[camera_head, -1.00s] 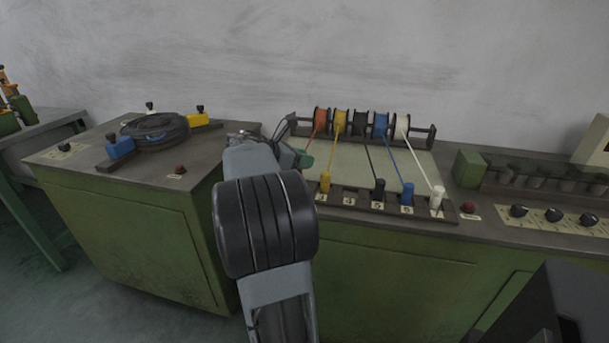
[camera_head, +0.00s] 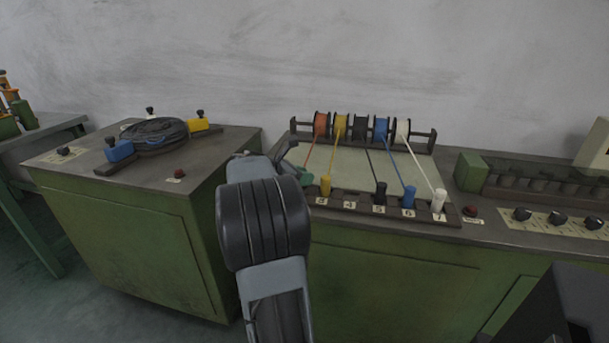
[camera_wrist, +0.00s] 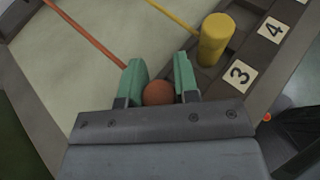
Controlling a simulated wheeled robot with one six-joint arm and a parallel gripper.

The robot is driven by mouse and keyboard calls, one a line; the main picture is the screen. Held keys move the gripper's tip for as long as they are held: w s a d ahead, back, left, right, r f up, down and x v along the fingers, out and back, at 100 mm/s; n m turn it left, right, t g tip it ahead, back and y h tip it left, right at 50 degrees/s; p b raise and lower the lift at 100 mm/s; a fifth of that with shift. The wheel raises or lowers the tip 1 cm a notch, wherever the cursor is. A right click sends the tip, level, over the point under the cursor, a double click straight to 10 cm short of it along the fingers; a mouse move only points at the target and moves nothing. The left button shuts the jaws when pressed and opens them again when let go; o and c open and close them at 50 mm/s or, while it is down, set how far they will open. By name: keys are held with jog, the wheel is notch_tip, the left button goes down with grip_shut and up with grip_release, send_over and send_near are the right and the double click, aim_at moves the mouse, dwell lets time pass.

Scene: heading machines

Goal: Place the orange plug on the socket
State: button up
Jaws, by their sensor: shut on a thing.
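The orange plug (camera_wrist: 158,93) is held between the green fingers of my gripper (camera_wrist: 158,85), seen in the wrist view. Its orange cord (camera_wrist: 88,33) runs up and left from the gripper. In the head view my gripper (camera_head: 304,178) is at the left end of the socket strip, and my arm hides the plug. The socket strip (camera_wrist: 270,50) runs past the gripper on the right side of the wrist view, with labels 3 and 4 showing. The socket for the orange plug is hidden from view.
A yellow plug (camera_wrist: 214,38) stands upright close to the right of my gripper. Black (camera_head: 380,194), blue (camera_head: 409,197) and white (camera_head: 438,200) plugs stand further right along the strip. Cord spools (camera_head: 361,126) sit on a rack behind. A red button (camera_head: 470,211) is at the right.

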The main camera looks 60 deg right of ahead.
jog(key=shift+f, duration=0.2)
jog(key=o, duration=0.9)
jog(key=shift+o, duration=0.2)
jog(key=shift+r, duration=0.25)
jog(key=p+v, duration=0.2)
jog(key=v, duration=1)
jog(key=shift+w+f, duration=0.1)
jog(key=shift+w, duration=0.05)
jog(key=s+a+f+m+t+y, duration=0.1)
jog(key=a+f+m+t+y, duration=0.2)
jog(key=a, duration=0.8)
jog(key=s+a+f+m+t+y, duration=0.2)
jog(key=a+f+m+y, duration=0.3)
jog(key=a, duration=0.5)
jog(key=s+a+f+m+t+y, duration=0.2)
jog(key=a+f+m+t+y, duration=0.1)
jog(key=a, duration=0.8)
jog(key=shift+s+a+f+m+t+y, duration=0.2)
jog(key=shift+a+f+m+t+y, duration=0.25)
jog(key=shift+f+m, duration=0.35)
